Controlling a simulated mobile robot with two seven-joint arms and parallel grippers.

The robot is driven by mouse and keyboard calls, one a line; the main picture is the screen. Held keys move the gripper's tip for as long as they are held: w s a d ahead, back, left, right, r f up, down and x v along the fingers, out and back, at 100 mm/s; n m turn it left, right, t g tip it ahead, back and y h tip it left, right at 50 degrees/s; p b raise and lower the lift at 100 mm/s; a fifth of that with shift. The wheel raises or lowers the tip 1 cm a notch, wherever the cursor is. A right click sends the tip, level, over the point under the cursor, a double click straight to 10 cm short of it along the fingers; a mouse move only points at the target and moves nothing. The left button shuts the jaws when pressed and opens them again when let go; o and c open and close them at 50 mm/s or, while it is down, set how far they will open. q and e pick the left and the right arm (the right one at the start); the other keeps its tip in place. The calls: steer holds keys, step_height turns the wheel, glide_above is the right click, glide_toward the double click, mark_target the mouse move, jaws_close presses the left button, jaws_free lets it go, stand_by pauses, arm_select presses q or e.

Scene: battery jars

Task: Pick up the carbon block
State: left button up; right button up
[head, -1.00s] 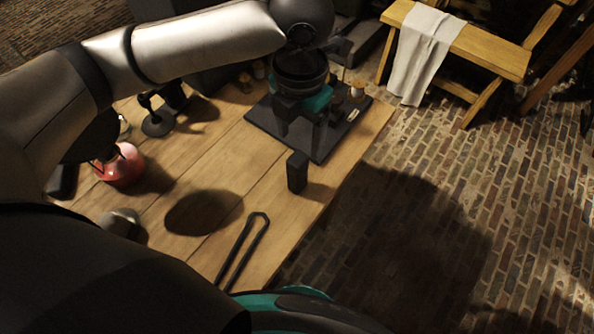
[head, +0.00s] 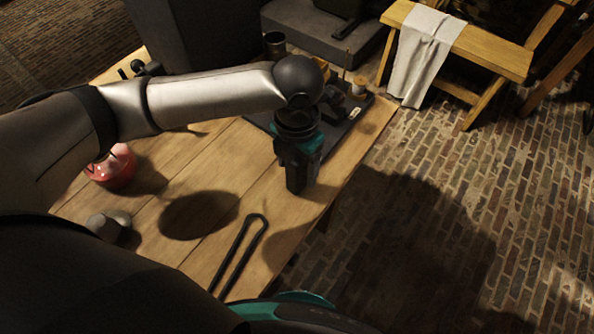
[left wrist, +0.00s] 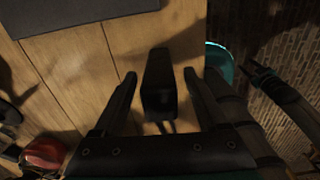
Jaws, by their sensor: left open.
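The carbon block (head: 296,181) is a dark, upright block on the wooden table near its right edge. In the left wrist view the block (left wrist: 158,85) stands between my two fingers, with gaps on both sides. My left gripper (head: 297,163) is right above and around the block's upper part in the head view, and hides its top. In the left wrist view the left gripper (left wrist: 160,76) is open. A dark two-pronged shape at the right of that view looks like my right gripper (left wrist: 258,72); its opening is unclear.
Dark tongs (head: 240,252) lie in front of the block. A red flask (head: 112,168) stands at the left. A dark tray (head: 340,135) with small items lies behind the block. The table's right edge is close. A bench (head: 475,48) with a cloth stands beyond.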

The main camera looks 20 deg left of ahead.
arm_select(q)
jaws_close()
stand_by(0.5)
steer(key=shift+r, duration=0.1)
